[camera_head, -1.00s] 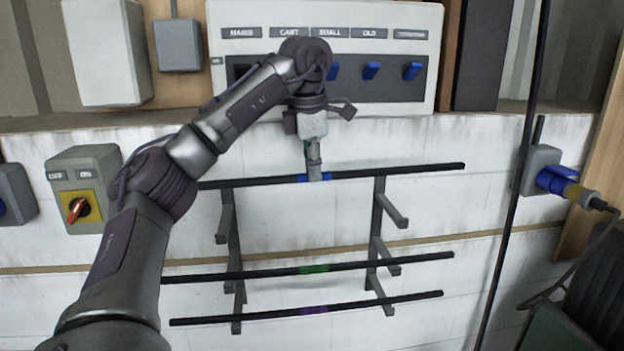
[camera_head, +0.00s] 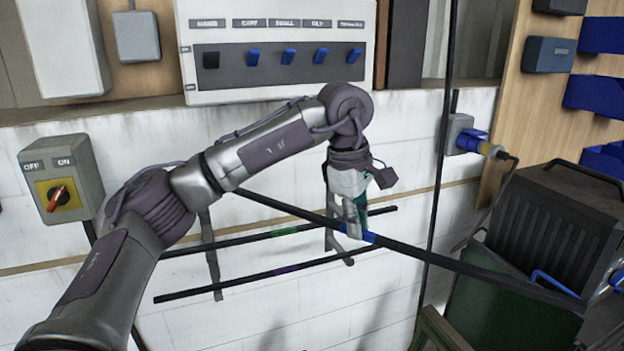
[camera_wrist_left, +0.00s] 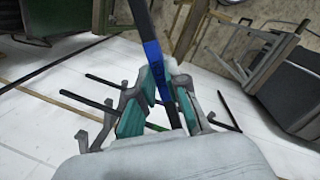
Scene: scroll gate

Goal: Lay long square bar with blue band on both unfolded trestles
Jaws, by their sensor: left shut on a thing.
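The long square bar with the blue band (camera_head: 470,270) is black and hangs in the air, slanting down to the right in the head view. My left gripper (camera_head: 359,230) is shut on it at or right beside the blue band. In the left wrist view the bar (camera_wrist_left: 138,18) runs between the fingers of the left gripper (camera_wrist_left: 168,95), with the blue band (camera_wrist_left: 152,55) just beyond them. A folding wooden-looking frame (camera_wrist_left: 245,45), possibly a trestle, shows at the upper right of the wrist view. My right gripper is not in view.
A wall rack holds a green-banded bar (camera_head: 230,240) and a purple-banded bar (camera_head: 240,282). A thin dark upright pole (camera_head: 436,150) stands close to the held bar. A dark ribbed case (camera_head: 550,225) and a green panel (camera_head: 495,300) stand at the right.

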